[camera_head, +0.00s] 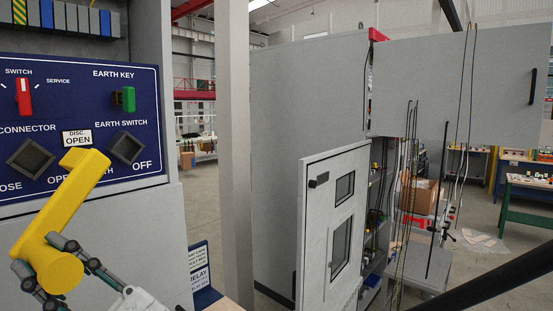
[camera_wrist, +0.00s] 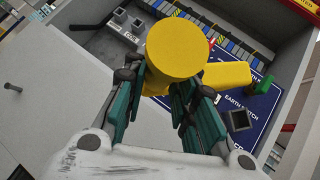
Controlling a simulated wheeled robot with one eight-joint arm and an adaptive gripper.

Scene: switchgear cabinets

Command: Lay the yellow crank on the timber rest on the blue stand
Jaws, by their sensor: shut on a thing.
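The yellow crank (camera_head: 70,205) is at the lower left of the head view, in front of the blue switch panel (camera_head: 150,85). My gripper (camera_head: 44,262) is shut on its thick lower end. The crank slants up to the right, with its bent upper end beside the DISC. OPEN label. In the wrist view the crank's round end (camera_wrist: 177,48) stands between the fingers of my gripper (camera_wrist: 160,88), and another yellow part (camera_wrist: 228,74) sticks out to the right. A blue surface with white labels (camera_head: 203,277) and a pale wooden edge (camera_head: 225,304) show low in the head view; I cannot tell whether they are the stand and timber rest.
The panel carries a red switch (camera_head: 24,97), a green key (camera_head: 127,99) and dark square sockets (camera_head: 126,147). A grey post (camera_head: 235,150) stands right of it. Beyond is a grey cabinet with an open door (camera_head: 335,220) and hanging rods.

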